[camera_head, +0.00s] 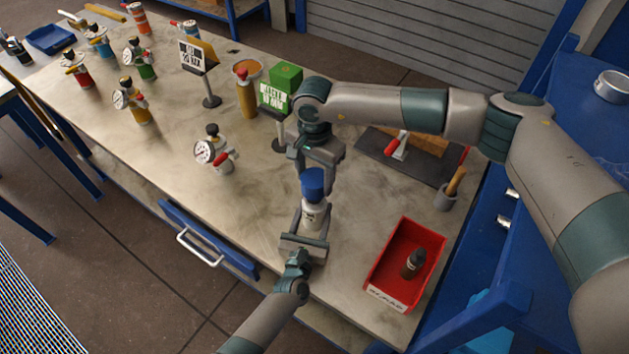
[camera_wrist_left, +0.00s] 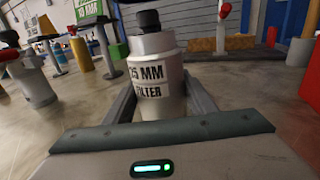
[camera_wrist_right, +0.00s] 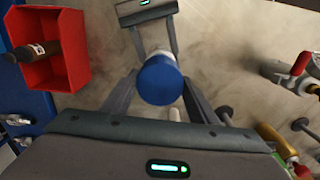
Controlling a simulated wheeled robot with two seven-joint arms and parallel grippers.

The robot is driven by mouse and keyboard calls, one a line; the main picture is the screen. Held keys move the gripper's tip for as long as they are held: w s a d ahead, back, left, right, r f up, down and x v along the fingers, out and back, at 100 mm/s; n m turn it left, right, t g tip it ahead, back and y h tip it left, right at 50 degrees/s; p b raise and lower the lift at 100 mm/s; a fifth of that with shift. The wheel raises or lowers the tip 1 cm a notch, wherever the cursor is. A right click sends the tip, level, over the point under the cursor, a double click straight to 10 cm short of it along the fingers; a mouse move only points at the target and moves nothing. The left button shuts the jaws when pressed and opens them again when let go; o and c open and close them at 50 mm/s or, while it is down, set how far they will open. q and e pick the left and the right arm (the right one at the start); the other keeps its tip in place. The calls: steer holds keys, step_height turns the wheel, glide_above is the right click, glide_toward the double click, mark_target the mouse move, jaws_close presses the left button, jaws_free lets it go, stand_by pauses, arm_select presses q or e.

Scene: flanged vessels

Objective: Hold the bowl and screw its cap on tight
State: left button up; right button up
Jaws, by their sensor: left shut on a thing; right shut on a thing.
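The bowl (camera_head: 313,217) is a pale, labelled cylinder standing upright near the table's front edge. In the left wrist view the bowl (camera_wrist_left: 152,75) reads "25 MM FILTER" and has a bare, narrow black neck. My left gripper (camera_head: 304,236) is shut around its body. The blue cap (camera_head: 313,186) is held by my right gripper (camera_head: 314,168), which comes down from above. In the right wrist view the cap (camera_wrist_right: 160,80) sits between the fingers, over the bowl, and hides the neck. No cap shows on the neck in the left wrist view, so it appears held above.
A red tray (camera_head: 436,247) with a dark bottle (camera_head: 413,263) stands at right. A gauge vessel (camera_head: 213,152) stands left of the bowl. Behind are a green box (camera_head: 287,76), sign stands and a dark mat (camera_head: 390,160) with a red-handled tool. Several gauge vessels stand far left.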

mark_target(314, 210)
steer(key=shift+f, duration=1.1)
steer(key=shift+f, duration=0.9)
steer(key=shift+f, duration=0.55)
steer(key=shift+m, duration=1.7)
steer(key=o, duration=1)
steer(key=shift+r, duration=0.1)
